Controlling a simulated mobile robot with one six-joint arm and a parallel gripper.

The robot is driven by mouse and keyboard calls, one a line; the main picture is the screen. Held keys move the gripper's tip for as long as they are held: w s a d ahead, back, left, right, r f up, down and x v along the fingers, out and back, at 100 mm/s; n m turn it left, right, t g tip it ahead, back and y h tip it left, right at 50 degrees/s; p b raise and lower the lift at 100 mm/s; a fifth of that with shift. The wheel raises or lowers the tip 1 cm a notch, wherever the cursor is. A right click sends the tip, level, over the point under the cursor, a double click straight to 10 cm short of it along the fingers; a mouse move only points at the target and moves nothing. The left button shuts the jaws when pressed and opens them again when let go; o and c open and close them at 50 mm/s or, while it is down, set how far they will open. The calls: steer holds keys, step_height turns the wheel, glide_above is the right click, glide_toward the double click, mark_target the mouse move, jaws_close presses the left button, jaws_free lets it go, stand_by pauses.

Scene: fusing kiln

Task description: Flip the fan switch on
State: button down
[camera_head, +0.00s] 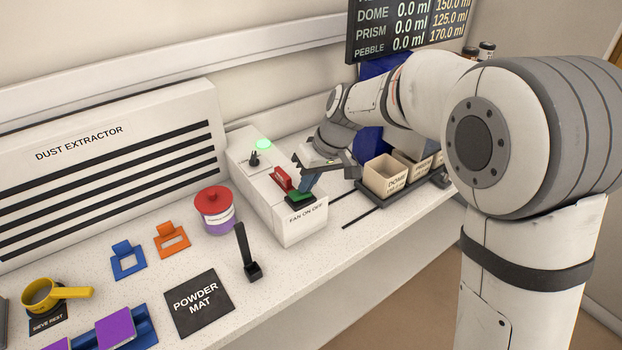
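The fan switch sits on the front end of a white box (260,183) on the bench, above a label reading "FAN ON OFF" (306,214). A red part (281,178) shows at its back left and a green part (299,198) nearer the front. My gripper (308,182) is over the box, with dark fingers coming down close to the green part. The fingers partly cover the switch, so its lever position and any contact are unclear. I see nothing clearly held. The finger opening is too small to judge.
A green light (263,144) glows on the box beside a small black knob (254,160). A red-lidded jar (215,209) and a black upright handle (246,250) stand at left. A tray of labelled bins (385,204) is at right. The powder mat (199,303) is clear.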

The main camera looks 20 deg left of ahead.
mark_target(312, 195)
steer(key=r, duration=0.1)
steer(key=r+p, duration=0.1)
steer(key=r, duration=0.1)
steer(key=r+p, duration=0.1)
steer(key=shift+w+d+r, duration=0.25)
steer(key=shift+w+d, duration=0.1)
steer(key=w+d+b+v, duration=0.1)
steer(key=b+v, duration=0.1)
steer(key=v, duration=0.6)
steer(key=s+d+m+t+h, duration=0.1)
steer(key=s+d+m, duration=0.25)
steer(key=d, duration=0.65)
steer(key=s+d+f+m+t+h, duration=0.1)
steer(key=s+d+f+m, duration=0.2)
steer(key=s+d, duration=0.5)
steer(key=s+d+f+m+t+h, duration=0.1)
steer(key=s+d+f+m+h, duration=0.1)
steer(key=s+d+f, duration=0.3)
steer(key=s+d+m, duration=0.1)
steer(key=s+d, duration=0.3)
steer(key=shift+d, duration=0.2)
